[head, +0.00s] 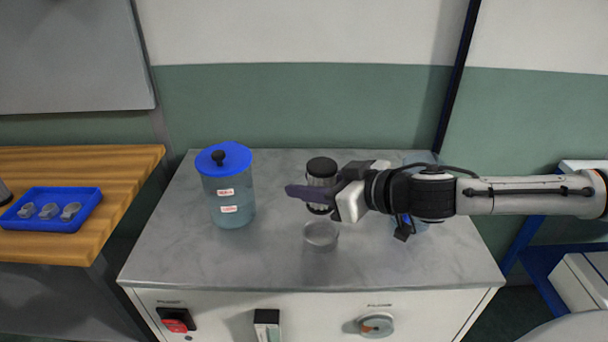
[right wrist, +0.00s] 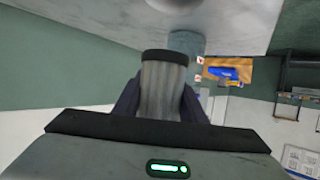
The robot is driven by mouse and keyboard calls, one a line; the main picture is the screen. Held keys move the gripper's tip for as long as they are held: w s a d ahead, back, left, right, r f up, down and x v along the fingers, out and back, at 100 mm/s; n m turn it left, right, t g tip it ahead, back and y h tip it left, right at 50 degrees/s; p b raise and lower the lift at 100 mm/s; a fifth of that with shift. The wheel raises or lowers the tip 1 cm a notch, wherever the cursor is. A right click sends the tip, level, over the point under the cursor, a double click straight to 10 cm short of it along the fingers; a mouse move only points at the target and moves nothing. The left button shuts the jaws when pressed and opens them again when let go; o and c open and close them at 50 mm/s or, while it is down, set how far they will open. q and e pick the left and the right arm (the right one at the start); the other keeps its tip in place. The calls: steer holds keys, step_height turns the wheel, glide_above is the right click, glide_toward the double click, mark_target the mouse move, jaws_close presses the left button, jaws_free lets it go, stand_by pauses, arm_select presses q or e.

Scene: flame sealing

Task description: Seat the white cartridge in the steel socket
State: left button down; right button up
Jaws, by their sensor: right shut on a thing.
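The white cartridge (head: 321,168), ribbed with black end caps, is upright in my right gripper (head: 318,192). The gripper is shut on its middle, and a finger hides part of its side in the head view. In the right wrist view the cartridge (right wrist: 163,88) stands between the dark fingers. The steel socket (head: 320,236), a round shallow cup, is on the grey counter just below and in front of the cartridge. The cartridge looks apart from it, above the counter. A rounded grey shape at the top of the right wrist view may be the socket. My left gripper is not in view.
A clear jar with a blue lid (head: 228,190) stands left of the socket on the grey counter (head: 170,250). A blue tray (head: 52,226) with several small grey pieces is on the wooden table at left. A blue item is partly hidden behind my right arm.

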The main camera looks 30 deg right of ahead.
steer(key=shift+d+f+b, duration=0.1)
steer(key=shift+f+b, duration=1.05)
steer(key=shift+f, duration=0.05)
step_height(320, 180, down, 3)
steer(key=b, duration=0.2)
steer(key=shift+r+b, duration=0.1)
steer(key=shift+b, duration=0.2)
arm_select(q)
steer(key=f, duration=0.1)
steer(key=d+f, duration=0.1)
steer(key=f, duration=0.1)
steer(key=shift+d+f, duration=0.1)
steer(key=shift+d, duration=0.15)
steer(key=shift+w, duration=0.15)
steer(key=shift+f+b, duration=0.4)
steer(key=shift+b, duration=0.05)
arm_select(e)
steer(key=shift+s+f, duration=0.15)
steer(key=shift+f, duration=0.25)
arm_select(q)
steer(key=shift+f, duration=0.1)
